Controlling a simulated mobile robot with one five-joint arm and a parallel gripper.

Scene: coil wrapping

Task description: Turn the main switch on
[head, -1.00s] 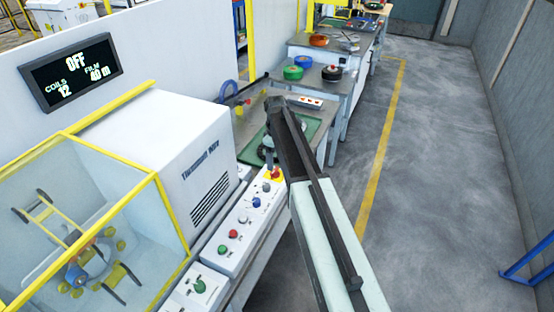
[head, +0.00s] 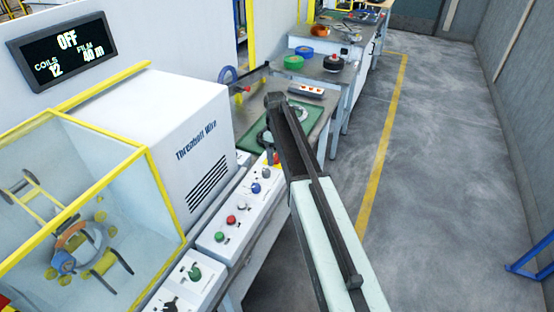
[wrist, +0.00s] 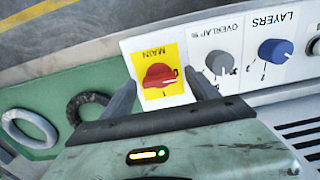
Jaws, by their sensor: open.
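The main switch (wrist: 160,77) is a red rotary knob on a yellow plate marked MAIN, at the end of the white control panel. In the wrist view my gripper (wrist: 161,82) is open, with one dark finger on each side of the plate and the knob between them. I cannot tell whether the fingers touch the panel. In the head view the switch (head: 277,158) is mostly hidden behind my arm and gripper. The display (head: 62,52) on the wall reads OFF, coils 12, film 40 m.
Beside the switch sit a grey overlap knob (wrist: 219,62) and a blue layers knob (wrist: 274,52). A green mat (wrist: 35,122) with rings lies on the other side.

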